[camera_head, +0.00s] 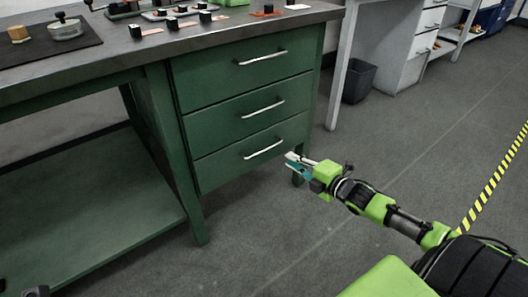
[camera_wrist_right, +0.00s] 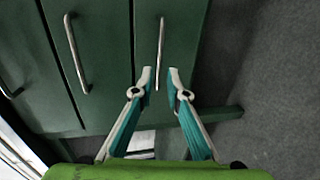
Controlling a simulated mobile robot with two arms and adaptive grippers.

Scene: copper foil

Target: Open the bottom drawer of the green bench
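The green bench (camera_head: 155,110) has a stack of three drawers on its right side, each with a silver bar handle, all closed. The bottom drawer (camera_head: 225,168) has its handle (camera_head: 263,149) near the right end of the stack. My right gripper (camera_head: 291,161) is open and empty, just right of that handle. In the right wrist view, the bottom handle (camera_wrist_right: 161,45) runs upright, its lower end showing between the two open fingertips (camera_wrist_right: 160,78). I cannot tell whether they touch it. My left gripper does not show clearly.
A black bin (camera_head: 358,82) and white desk stand behind on the right. The grey floor (camera_head: 330,235) before the drawers is clear apart from my arm.

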